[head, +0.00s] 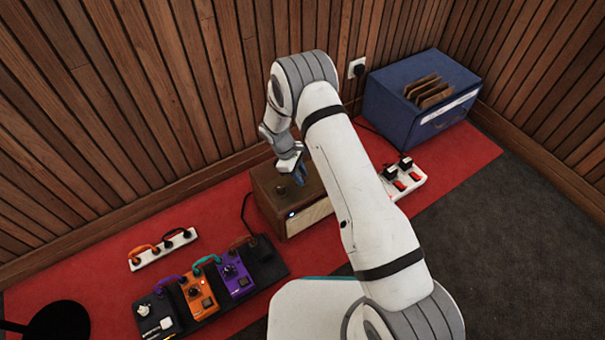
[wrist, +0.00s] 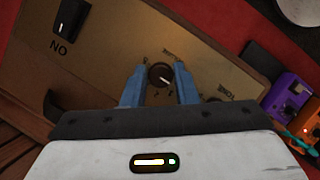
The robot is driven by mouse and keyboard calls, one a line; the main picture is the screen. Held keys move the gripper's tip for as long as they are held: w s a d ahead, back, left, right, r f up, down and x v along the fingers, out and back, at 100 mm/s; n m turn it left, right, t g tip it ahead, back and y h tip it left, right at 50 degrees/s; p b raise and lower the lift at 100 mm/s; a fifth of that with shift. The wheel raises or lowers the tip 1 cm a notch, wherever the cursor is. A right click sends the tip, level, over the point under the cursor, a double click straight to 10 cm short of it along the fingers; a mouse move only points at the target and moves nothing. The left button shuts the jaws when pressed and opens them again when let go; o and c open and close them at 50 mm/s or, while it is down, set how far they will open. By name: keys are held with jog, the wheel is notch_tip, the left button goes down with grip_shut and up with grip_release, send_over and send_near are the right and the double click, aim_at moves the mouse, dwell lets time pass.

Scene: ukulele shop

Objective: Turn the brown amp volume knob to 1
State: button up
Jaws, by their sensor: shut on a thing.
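The brown amp (head: 263,193) stands on the red mat in the head view, and its tan top panel (wrist: 110,60) fills much of the wrist view. The dark volume knob (wrist: 159,75) sits between the blue fingers of my gripper (wrist: 158,84), which is shut on it. A pale pointer mark on the knob faces the lower right in the wrist view. The lettering beside it is upside down, and its scale numbers are too small to read. My gripper (head: 300,177) comes down onto the amp top in the head view.
An upside-down ON label and a black switch (wrist: 70,18) are on the panel. A pedalboard with orange (head: 198,295) and purple (head: 233,274) pedals lies front left. A blue crate (head: 385,105) and a white power strip (head: 415,183) are to the right. Slatted walls stand behind.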

jog(key=shift+w+a+m+g+y, duration=0.1)
jog(key=shift+w+m+g+y, duration=0.1)
jog(key=shift+m, duration=0.4)
jog(key=shift+w+a+m+g+y, duration=0.1)
jog(key=shift+w+m+g, duration=0.1)
jog(key=shift+m, duration=0.4)
jog(key=shift+d+m+g+y+p, duration=0.15)
jog(key=shift+m+g+y, duration=0.15)
jog(key=shift+m, duration=0.65)
jog(key=shift+d+m+g+y+p, duration=0.1)
jog(key=shift+m+g+y+p, duration=0.15)
jog(key=shift+m, duration=0.7)
jog(key=o, duration=1)
jog(key=shift+s, duration=0.1)
jog(key=shift+a, duration=0.1)
jog(key=p+v, duration=0.2)
jog(key=v, duration=0.5)
jog(key=shift+a+r+p, duration=0.1)
jog(key=shift+r+p, duration=0.2)
jog(key=shift+r, duration=0.05)
